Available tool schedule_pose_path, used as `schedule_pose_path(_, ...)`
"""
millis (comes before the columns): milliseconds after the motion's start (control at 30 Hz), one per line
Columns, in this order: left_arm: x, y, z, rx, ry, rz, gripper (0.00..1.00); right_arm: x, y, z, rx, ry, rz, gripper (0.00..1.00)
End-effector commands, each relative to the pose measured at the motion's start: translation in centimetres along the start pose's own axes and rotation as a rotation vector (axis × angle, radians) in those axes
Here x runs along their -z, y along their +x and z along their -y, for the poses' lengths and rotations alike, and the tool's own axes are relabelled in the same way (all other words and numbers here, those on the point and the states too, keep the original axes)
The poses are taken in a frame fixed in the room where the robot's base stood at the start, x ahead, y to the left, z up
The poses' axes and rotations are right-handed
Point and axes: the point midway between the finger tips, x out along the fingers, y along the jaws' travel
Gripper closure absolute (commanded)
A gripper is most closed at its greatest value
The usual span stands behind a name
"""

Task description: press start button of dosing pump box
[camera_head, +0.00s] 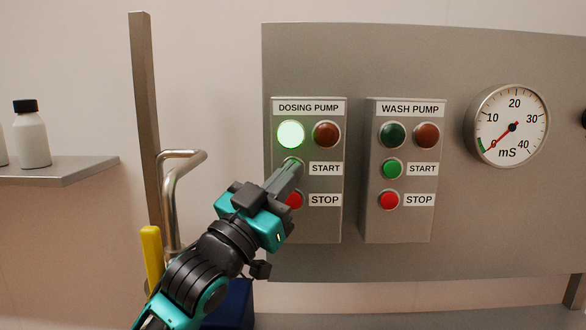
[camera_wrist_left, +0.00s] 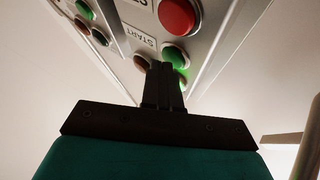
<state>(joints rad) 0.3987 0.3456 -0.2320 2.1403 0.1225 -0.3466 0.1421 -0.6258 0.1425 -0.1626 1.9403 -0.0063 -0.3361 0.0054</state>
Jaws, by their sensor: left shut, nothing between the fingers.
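The dosing pump box (camera_head: 335,222) is a grey panel box with a START label and a STOP label. Its upper-left green lamp (camera_head: 291,133) glows brightly; the red lamp (camera_head: 326,134) beside it is dark. My left gripper (camera_head: 292,166) is shut and empty, its fingertips at the start button, which they mostly hide in the head view. In the left wrist view the green start button (camera_wrist_left: 174,54) shows right at the fingertips; I cannot tell if they touch. The red stop button (camera_head: 296,200) is partly hidden by the fingers. My right gripper is not in view.
The wash pump box (camera_head: 400,222) stands just right, with unlit lamps and its own buttons. A round mS gauge (camera_head: 513,125) is further right, its needle near 0. At left are a bent metal pipe (camera_head: 170,200), a yellow handle (camera_head: 152,258) and a shelf with a white bottle (camera_head: 32,140).

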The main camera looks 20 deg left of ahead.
Motion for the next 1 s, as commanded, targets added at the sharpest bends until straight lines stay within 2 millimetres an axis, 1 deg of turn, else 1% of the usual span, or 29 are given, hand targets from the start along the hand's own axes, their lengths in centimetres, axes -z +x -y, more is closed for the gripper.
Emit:
schedule_pose_path(767,-0.08,0.37,0.59,0.006,0.005,-0.001,1.0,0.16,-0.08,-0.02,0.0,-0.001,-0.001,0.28)
schedule_pose_path(1000,0.17,-0.14,0.34,0.007,0.004,0.0,1.0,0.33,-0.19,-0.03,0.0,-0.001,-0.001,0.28)
